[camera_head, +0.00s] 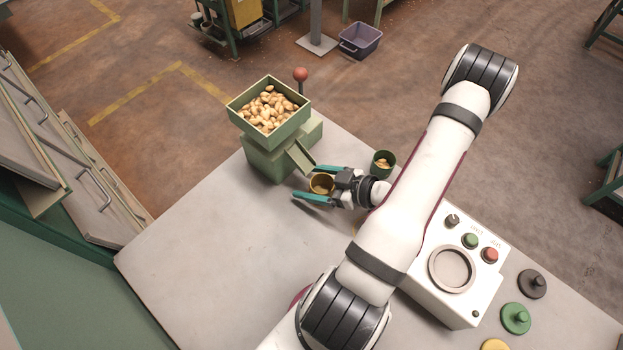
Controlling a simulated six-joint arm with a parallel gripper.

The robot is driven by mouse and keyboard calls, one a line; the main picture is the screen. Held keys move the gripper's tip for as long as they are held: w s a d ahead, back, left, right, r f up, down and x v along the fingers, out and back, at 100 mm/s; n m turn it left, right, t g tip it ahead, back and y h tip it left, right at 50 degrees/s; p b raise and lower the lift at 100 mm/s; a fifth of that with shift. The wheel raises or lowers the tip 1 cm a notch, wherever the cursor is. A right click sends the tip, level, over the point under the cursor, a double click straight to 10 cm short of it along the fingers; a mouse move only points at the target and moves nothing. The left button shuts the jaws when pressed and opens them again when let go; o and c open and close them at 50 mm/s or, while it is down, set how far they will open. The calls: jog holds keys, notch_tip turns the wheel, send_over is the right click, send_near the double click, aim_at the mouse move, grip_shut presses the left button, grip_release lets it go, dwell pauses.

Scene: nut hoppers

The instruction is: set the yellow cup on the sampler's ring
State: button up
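The yellow cup (321,185) stands upright, as far as I can see, just below the chute of the green hopper (262,155). My gripper (303,182) reaches in from the right, with one teal finger on each side of the cup. From this view I cannot tell whether the fingers press on the cup or stand slightly apart from it. What lies inside the cup is too small to make out. The sampler (428,300) is a white box at the right of the table, with an empty-looking round ring (433,269) on top.
A dark green cup (378,168) with some nuts stands behind my wrist. The hopper tray (241,118) is full of nuts. The sampler has a black knob, green button (471,240) and red button (490,255). Black, green (515,319) and yellow knobbed discs lie front right. The table's left is clear.

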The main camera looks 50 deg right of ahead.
jog(key=shift+o, duration=0.8)
jog(key=v, duration=0.7)
jog(key=shift+s+r, duration=0.2)
jog(key=shift+r, duration=0.1)
